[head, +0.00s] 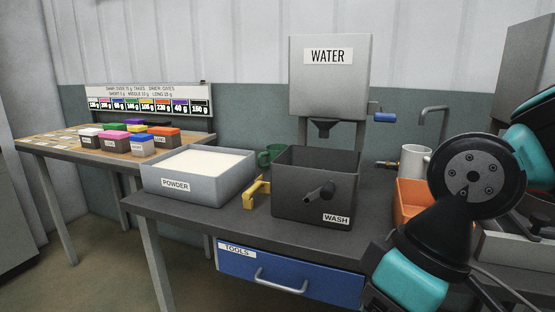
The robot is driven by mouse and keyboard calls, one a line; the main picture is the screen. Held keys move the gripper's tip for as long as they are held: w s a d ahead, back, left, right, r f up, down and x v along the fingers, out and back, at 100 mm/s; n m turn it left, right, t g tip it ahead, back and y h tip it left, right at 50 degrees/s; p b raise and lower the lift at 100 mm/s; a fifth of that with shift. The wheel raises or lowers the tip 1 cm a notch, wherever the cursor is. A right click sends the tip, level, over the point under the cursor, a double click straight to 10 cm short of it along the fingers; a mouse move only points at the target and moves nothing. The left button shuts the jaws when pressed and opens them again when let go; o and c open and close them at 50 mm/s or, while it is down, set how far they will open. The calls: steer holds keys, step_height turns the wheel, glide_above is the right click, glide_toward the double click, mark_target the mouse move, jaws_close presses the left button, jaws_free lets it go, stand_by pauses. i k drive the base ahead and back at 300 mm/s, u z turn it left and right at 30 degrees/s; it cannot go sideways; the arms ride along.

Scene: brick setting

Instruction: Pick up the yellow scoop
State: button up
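A small yellow piece (256,192) stands on the grey table between the white powder bin and the dark wash bin. It looks like a bracket or handle, and I cannot tell whether it is the yellow scoop or part of it. Part of it may be hidden by the bins. My arm's black and teal links fill the right side of the view. My gripper is not in view.
The powder bin (198,185) and the WASH bin (300,215) flank the yellow piece. A dark cylindrical part shows before the wash bin. The water dispenser (329,85), green mug (269,155), white mug (414,160) and orange bin (411,203) are nearby. A blue TOOLS drawer (330,286) is shut below.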

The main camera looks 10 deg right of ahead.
mark_target(259, 186)
steer(key=u, duration=0.05)
steer(key=k, duration=0.6)
steer(key=u, duration=0.5)
steer(key=i, duration=0.55)
steer(key=u, duration=0.6)
steer(key=i, duration=0.8)
steer(key=z, duration=0.45)
steer(key=i, duration=0.8)
steer(key=z, duration=0.55)
